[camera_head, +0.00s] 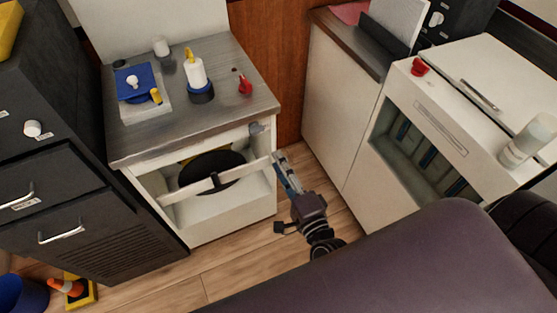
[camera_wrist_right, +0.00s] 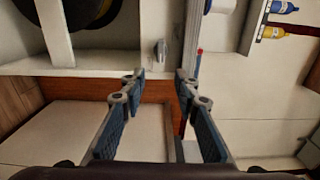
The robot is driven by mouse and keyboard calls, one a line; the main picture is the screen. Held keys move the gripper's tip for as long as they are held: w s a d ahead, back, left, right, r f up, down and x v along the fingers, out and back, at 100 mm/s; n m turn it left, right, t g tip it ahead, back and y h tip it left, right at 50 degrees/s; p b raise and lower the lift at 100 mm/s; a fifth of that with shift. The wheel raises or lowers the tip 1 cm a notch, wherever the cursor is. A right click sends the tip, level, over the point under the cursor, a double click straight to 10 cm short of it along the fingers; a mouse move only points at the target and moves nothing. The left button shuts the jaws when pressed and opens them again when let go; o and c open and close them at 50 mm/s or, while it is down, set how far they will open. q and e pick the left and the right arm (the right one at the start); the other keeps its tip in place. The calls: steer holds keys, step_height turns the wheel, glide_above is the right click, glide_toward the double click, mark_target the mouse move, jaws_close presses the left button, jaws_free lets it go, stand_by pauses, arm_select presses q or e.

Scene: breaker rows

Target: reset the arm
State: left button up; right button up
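My right gripper (camera_head: 284,166) is in front of the right end of a white cabinet with an open front, low over the wood floor. In the right wrist view its two fingers (camera_wrist_right: 159,77) are apart with nothing held between them. My left gripper is not in view.
The white cabinet's grey top (camera_head: 215,115) holds a blue box, a bottle and a red item. A dark drawer cabinet (camera_head: 60,190) stands left, a white unit (camera_head: 440,120) with an open slot right. Floor between is clear.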

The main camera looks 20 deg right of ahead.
steer(key=s+f+n+g, duration=0.3)
steer(key=s+f+n, duration=0.1)
steer(key=f, duration=0.7)
steer(key=s+f+n+g+y, duration=0.1)
steer(key=s+f+n+g, duration=0.25)
steer(key=f, duration=0.65)
steer(key=s+f+n+g, duration=0.2)
steer(key=s+f+n, duration=0.25)
steer(key=f, duration=0.65)
steer(key=s+d+f+n+g, duration=0.1)
steer(key=s+f+n+g, duration=0.1)
steer(key=s+f, duration=0.3)
steer(key=s+d+f+n+g+h, duration=0.1)
steer(key=s+f, duration=0.4)
steer(key=s, duration=0.7)
steer(key=s+d+f+n+g, duration=0.2)
steer(key=s+f+n+g, duration=0.3)
steer(key=s, duration=0.4)
steer(key=shift+s+d+f+h, duration=0.25)
steer(key=shift+s+d+h, duration=0.05)
steer(key=shift+s+d, duration=0.1)
steer(key=shift+g, duration=0.25)
